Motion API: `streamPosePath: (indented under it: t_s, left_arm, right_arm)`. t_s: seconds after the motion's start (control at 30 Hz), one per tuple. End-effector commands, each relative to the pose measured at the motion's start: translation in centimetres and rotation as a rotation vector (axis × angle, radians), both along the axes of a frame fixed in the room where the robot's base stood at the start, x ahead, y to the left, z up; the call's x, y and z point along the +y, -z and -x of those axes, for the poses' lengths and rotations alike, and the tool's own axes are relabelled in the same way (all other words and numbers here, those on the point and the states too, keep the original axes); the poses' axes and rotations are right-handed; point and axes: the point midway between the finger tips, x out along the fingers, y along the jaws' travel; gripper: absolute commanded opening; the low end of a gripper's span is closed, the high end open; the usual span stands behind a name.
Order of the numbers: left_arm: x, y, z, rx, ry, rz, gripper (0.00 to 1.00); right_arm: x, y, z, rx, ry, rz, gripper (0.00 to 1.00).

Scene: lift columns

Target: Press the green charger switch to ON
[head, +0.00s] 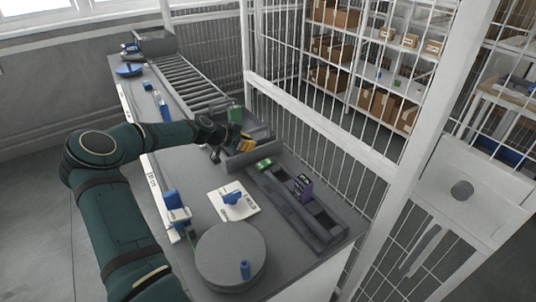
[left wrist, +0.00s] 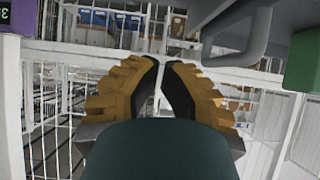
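A long dark grey charger (head: 292,211) with open slots lies on the right of the worktop. A small green piece (head: 264,164), which looks like the switch, sits at its far left end; its setting is too small to read. My right gripper is not in view.
A round grey turntable (head: 230,257) and a white plate (head: 245,211) with a blue part lie in front. A mesh fence (head: 320,140) runs along the right.

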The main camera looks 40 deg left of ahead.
Motion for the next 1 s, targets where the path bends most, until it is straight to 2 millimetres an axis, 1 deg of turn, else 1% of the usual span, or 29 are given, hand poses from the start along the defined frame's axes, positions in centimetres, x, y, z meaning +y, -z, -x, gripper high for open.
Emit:
streamPosePath:
  t_s: [0.17,0.27,0.63,0.7,0.8,0.9,1.0]
  left_arm:
    - [-0.4,0.8,-1.1,0.0,0.001,0.002,0.0]
    - [-0.8,1.6,-2.3,0.0,0.002,0.002,0.0]
    - [-2.4,5.7,-8.0,-0.001,0.002,0.001,0.0]
    - [-2.4,7.0,-8.1,0.002,-0.001,0.003,0.0]
    - [-2.5,8.2,-8.3,0.002,-0.001,0.003,0.0]
    - [-2.4,9.1,-8.4,0.0,-0.001,0.002,0.0]
    - [-2.5,9.5,-8.5,0.0,-0.001,0.001,0.0]
  right_arm:
    - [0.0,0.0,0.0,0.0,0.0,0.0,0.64]
    - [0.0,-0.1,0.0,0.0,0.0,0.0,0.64]
    - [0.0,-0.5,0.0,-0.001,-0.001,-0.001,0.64]
    - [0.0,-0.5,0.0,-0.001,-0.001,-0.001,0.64]
    - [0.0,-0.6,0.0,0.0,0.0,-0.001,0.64]
    - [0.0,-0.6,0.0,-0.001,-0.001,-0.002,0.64]
    - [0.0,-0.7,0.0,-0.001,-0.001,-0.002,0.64]
